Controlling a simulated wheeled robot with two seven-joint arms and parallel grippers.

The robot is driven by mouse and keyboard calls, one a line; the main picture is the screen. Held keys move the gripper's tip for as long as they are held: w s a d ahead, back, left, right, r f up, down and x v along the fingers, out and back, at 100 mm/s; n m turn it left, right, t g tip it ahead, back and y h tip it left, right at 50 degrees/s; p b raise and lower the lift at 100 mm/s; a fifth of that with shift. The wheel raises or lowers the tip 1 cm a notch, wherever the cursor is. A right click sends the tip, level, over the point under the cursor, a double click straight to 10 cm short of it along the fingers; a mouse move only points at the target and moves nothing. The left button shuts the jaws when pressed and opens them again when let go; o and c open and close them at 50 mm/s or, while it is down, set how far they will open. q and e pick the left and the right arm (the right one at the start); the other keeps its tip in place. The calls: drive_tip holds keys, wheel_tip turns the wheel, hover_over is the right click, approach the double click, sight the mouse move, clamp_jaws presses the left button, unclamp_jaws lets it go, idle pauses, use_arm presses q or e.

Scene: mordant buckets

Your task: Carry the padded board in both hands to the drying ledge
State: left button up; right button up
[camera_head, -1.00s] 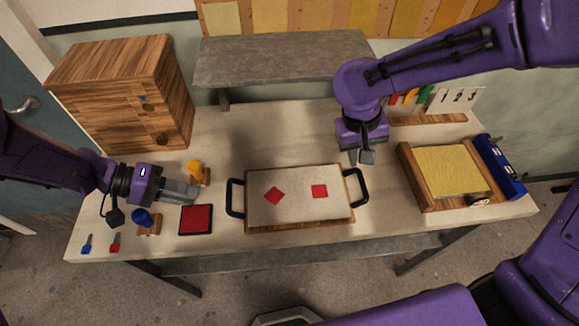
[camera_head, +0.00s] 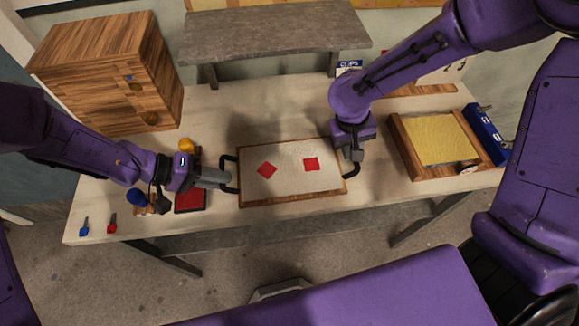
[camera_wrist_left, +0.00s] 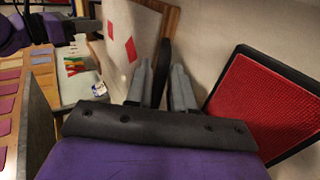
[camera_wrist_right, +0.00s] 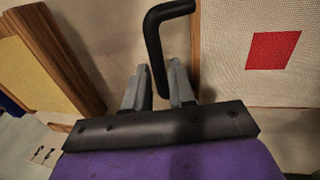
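The padded board (camera_head: 295,187), pale with two red squares and a wooden edge, lies flat on the table. A black handle stands at each end. My left gripper (camera_head: 229,179) is at the left handle; in the left wrist view its open fingers (camera_wrist_left: 161,88) lie either side of that handle (camera_wrist_left: 163,65). My right gripper (camera_head: 351,160) is at the right handle; in the right wrist view its open fingers (camera_wrist_right: 158,85) straddle the black bar (camera_wrist_right: 156,55), with gaps visible. The grey drying ledge (camera_head: 275,45) stands behind, raised and empty.
A wooden drawer cabinet (camera_head: 110,75) stands back left. A red pad (camera_head: 190,201) and blue and yellow knobbed tools lie by my left gripper. A wooden frame with yellow mesh (camera_head: 440,140) and a blue box (camera_head: 485,130) are at right. Table between board and ledge is clear.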

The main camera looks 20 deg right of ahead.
use_arm(q)
drive_tip(key=shift+s+d+f, duration=0.15)
drive_tip(key=shift+d+f, duration=0.1)
drive_tip(key=shift+d, duration=0.1)
use_arm(e)
drive_tip(key=shift+s+f, duration=0.1)
drive_tip(key=shift+f, duration=0.35)
use_arm(q)
drive_tip(key=shift+d+f, duration=0.1)
drive_tip(key=shift+d, duration=0.05)
use_arm(e)
drive_tip(key=shift+d+f, duration=0.1)
drive_tip(key=shift+f, duration=0.1)
use_arm(q)
drive_tip(key=shift+w+f, duration=0.15)
drive_tip(key=shift+w, duration=0.1)
use_arm(e)
drive_tip(key=shift+w+f, duration=0.15)
drive_tip(key=shift+w, duration=0.1)
use_arm(q)
drive_tip(key=shift+s, duration=0.1)
clamp_jaws()
use_arm(e)
clamp_jaws()
